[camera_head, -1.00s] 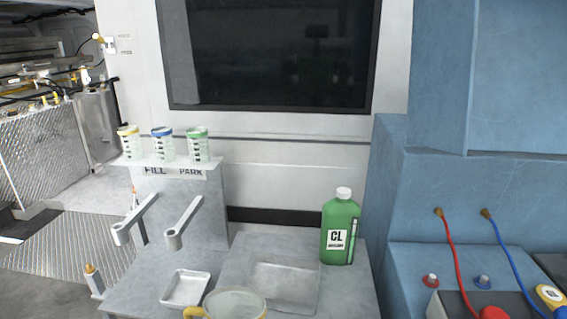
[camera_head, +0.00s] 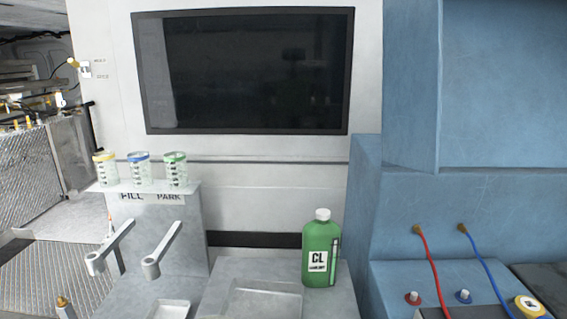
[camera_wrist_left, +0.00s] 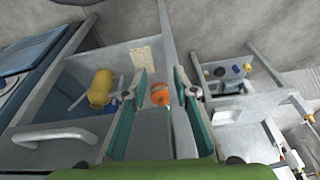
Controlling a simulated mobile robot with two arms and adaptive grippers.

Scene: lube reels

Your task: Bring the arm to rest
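My left gripper (camera_wrist_left: 163,98) shows in the left wrist view, with its two teal-padded fingers apart and nothing held between them. Beyond the gap, lower down, a small orange item (camera_wrist_left: 160,95) sits in a grey compartment; it appears apart from the fingers. A green surface fills the bottom edge of that view; I cannot tell what it is. Neither arm shows in the head view, and my right gripper is in no view.
Several banded jars (camera_head: 140,172) stand on the shelf. Red and blue cables (camera_head: 484,262) hang at right. A yellow object (camera_wrist_left: 101,88) lies in a compartment.

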